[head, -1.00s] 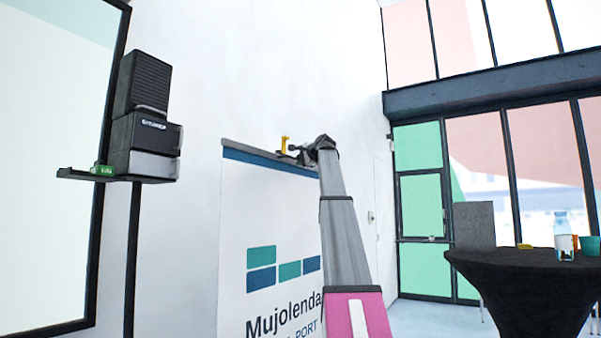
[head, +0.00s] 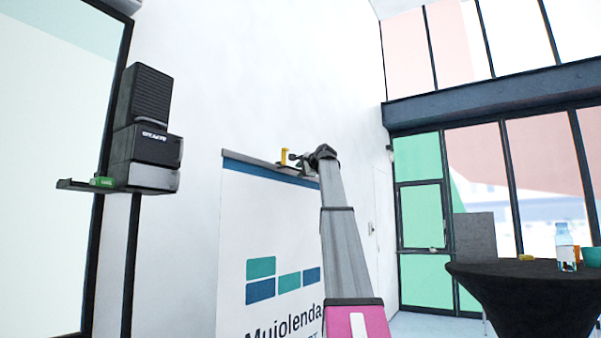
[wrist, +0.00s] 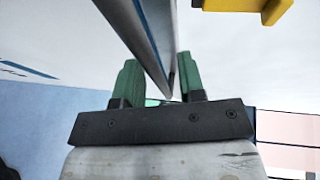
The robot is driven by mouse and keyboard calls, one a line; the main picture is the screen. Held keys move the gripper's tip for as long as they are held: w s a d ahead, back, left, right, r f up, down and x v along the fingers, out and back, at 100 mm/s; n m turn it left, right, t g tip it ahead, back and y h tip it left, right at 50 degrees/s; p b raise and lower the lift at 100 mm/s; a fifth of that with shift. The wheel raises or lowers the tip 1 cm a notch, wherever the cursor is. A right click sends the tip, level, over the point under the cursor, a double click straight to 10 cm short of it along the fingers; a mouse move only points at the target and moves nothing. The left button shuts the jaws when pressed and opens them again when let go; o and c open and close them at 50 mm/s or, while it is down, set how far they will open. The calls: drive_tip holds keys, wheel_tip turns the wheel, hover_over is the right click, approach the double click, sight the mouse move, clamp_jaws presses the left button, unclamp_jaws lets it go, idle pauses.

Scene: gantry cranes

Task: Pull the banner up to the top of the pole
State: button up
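The white banner (head: 270,225) with blue and teal blocks and the name "Mujolenda" stands drawn up in the head view. Its grey top rail (head: 250,164) runs across above a blue band. My gripper (head: 297,160) is at the right part of this rail. A yellow piece (head: 284,156) stands at the rail just left of my gripper, and shows at the top right of the wrist view (wrist: 235,5). The pole is hidden behind the banner.
A stack of dark boxes (head: 146,125) sits on a small shelf at left, beside a large screen (head: 50,170). A round table with a black cloth (head: 530,290) stands at right with a bottle (head: 565,247) on it. A white wall is behind the banner.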

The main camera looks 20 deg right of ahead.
drive_tip(key=v, duration=1)
drive_tip(key=shift+f, duration=0.15)
